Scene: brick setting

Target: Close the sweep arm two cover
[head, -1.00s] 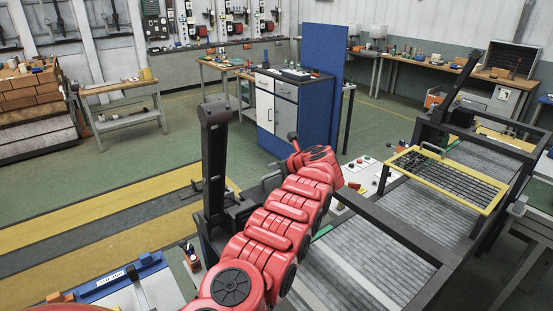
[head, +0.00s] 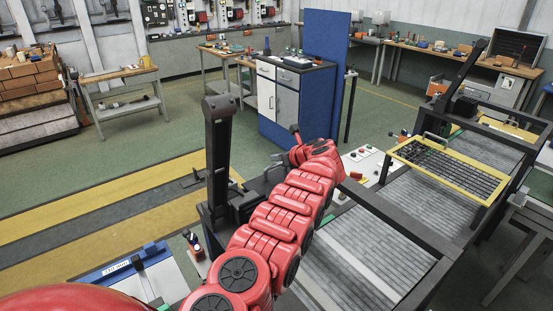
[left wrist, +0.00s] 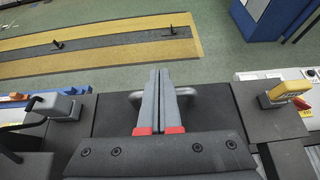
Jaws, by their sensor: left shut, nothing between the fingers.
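A dark flat panel (left wrist: 110,118) with a bent metal handle (left wrist: 187,92) fills the middle of the left wrist view. My left gripper (left wrist: 159,72) is shut and empty; its grey fingers with red bases overlap the handle's middle. I cannot tell whether they touch it. In the head view my red left arm reaches over the near part of the machine, and the gripper (head: 280,158) is small at its end. A yellow-framed mesh cover (head: 448,170) with a handle sits over the conveyor on the right. No label shows which part is sweep arm two's cover. My right gripper is not in view.
A tall black post (head: 219,150) stands left of my arm. The roller conveyor (head: 350,255) has dark side rails. A yellow-topped control (left wrist: 287,90) and a grey box with a black handle (left wrist: 55,105) flank the panel. A blue cabinet (head: 290,105) stands beyond.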

